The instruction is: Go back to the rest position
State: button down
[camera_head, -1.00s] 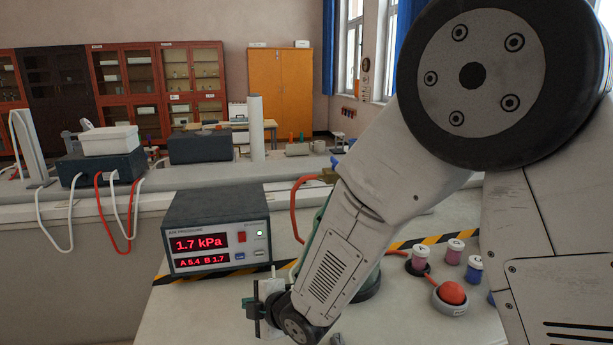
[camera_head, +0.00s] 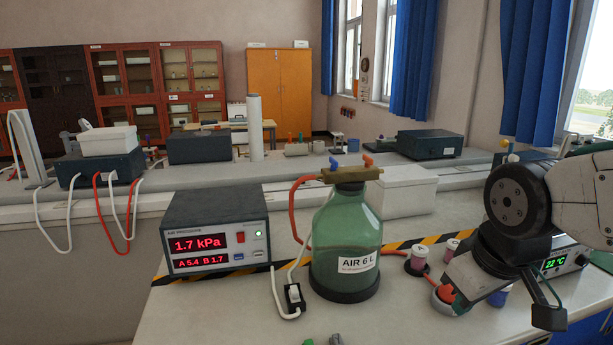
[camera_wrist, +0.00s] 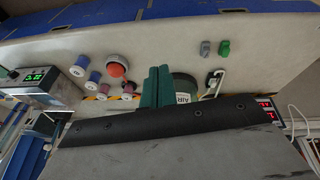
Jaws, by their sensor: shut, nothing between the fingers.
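My gripper's two green fingers show in the wrist view (camera_wrist: 157,86), closed together with nothing between them. In the head view my arm comes in from the right edge, with its dark wrist end above the right part of the bench (camera_head: 420,325). The fingers cannot be made out clearly in that view. My wrist hides part of the small jars and the red-topped round piece (camera_head: 447,294).
A green AIR 6 L bottle (camera_head: 346,245) stands mid-bench. A pressure meter (camera_head: 215,235) reading 1.7 kPa is left of it, with a switch (camera_head: 294,297) between. A 22 °C display (camera_head: 556,263) is behind my wrist. Tubes cross the bench.

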jog(key=s+d+r+m+g, duration=0.1)
jog(key=s+d+m+g, duration=0.1)
jog(key=s, duration=0.8)
jog(key=shift+s+d+r+m, duration=0.35)
jog(key=shift+d+m, duration=0.15)
jog(key=shift+m, duration=0.6)
